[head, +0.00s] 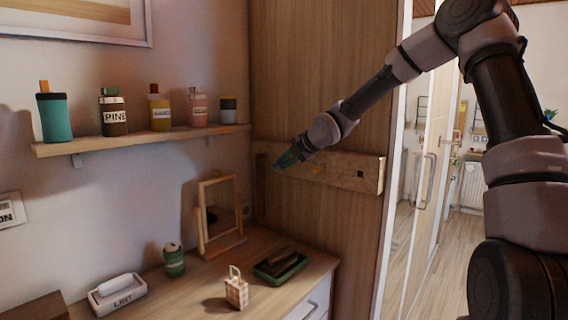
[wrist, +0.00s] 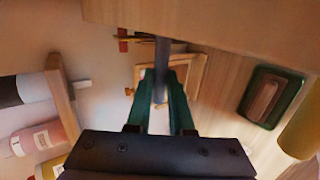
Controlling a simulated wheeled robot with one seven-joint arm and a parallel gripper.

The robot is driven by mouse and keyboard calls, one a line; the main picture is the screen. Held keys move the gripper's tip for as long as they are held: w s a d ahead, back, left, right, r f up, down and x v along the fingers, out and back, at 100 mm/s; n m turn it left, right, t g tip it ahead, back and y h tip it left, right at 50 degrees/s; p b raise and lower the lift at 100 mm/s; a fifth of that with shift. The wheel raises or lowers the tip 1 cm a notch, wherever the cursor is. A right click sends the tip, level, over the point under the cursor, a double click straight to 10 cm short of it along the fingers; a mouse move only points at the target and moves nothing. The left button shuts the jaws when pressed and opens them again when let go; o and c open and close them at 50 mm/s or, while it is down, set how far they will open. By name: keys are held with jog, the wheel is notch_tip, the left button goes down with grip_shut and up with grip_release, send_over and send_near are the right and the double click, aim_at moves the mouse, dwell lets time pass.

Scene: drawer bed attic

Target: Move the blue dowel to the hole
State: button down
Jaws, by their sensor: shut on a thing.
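My gripper (head: 282,161) is at the left part of a wooden board (head: 340,170) fixed to the tall wood panel. Its green fingers (wrist: 161,100) are shut on the blue dowel (wrist: 161,68), which shows as a blue-grey rod between them in the wrist view. Only a small bit of blue shows at the fingertips in the head view. A dark square spot (head: 360,174) that looks like a hole is near the board's right end. A small peg-like mark (head: 318,168) lies between it and my gripper. I cannot tell whether the dowel touches the board.
A wall shelf (head: 150,140) with several bottles is to the left. A doorway opens at right.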

jog(key=shift+w+d, duration=0.4)
jog(key=shift+w, duration=0.05)
jog(key=shift+w+d, duration=0.25)
jog(key=shift+w, duration=0.15)
jog(key=c, duration=0.7)
grip_release()
jog(key=shift+d, duration=0.1)
jog(key=shift+d+r, duration=0.1)
jog(key=v, duration=1)
jog(key=shift+s+r, duration=0.15)
jog(key=shift+s, duration=0.1)
